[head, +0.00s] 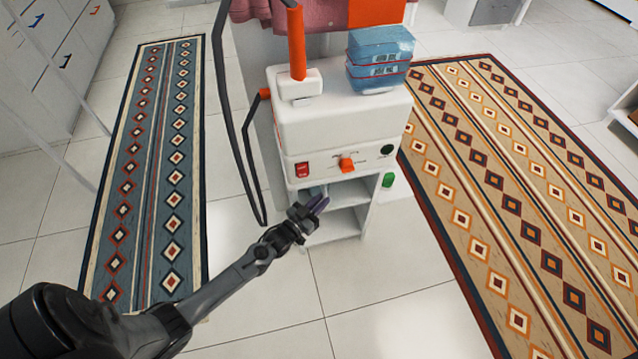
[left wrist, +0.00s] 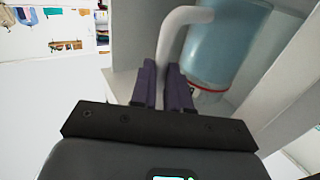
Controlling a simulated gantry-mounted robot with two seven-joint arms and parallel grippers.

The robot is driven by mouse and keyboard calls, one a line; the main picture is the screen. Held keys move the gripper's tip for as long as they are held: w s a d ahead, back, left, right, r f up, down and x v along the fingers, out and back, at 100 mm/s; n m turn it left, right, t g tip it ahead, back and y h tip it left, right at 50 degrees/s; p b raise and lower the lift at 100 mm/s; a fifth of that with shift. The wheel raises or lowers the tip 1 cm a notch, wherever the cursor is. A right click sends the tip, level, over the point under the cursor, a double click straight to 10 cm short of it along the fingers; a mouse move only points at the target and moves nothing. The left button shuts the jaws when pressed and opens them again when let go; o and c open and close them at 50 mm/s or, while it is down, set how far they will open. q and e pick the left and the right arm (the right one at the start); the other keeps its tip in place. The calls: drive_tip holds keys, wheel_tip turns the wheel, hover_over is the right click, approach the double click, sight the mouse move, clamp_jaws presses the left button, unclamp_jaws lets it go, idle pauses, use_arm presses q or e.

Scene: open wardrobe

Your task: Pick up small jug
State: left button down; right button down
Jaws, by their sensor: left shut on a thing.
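The small jug (left wrist: 228,45) has a pale blue, see-through body and a white handle (left wrist: 180,30). In the left wrist view it lies beyond my fingers, toward the upper right, inside a white compartment. My left gripper (left wrist: 163,88) has purple fingers that are shut on the handle, one on each side. In the head view my left gripper (head: 316,204) reaches into the open shelf under the white machine. The jug is mostly hidden there. My right gripper is not in view.
The white machine (head: 340,125) has an orange knob (head: 346,164) and a black hose at its left. Blue packs (head: 380,58) lie on top. Compartment walls stand close around the jug. Patterned rugs (head: 150,170) lie on both sides, and the tiled floor in front is clear.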

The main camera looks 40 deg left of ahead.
use_arm(q)
drive_tip(key=shift+r, duration=0.15)
drive_tip(key=shift+r+p, duration=0.95)
drive_tip(key=shift+r, duration=0.15)
drive_tip(key=s+d+r+p, duration=0.1)
drive_tip(key=s+d+p, duration=0.6)
drive_tip(key=d, duration=0.8)
drive_tip(key=shift+s+p, duration=0.3)
drive_tip(key=shift+s, duration=1.3)
drive_tip(key=shift+r, duration=0.1)
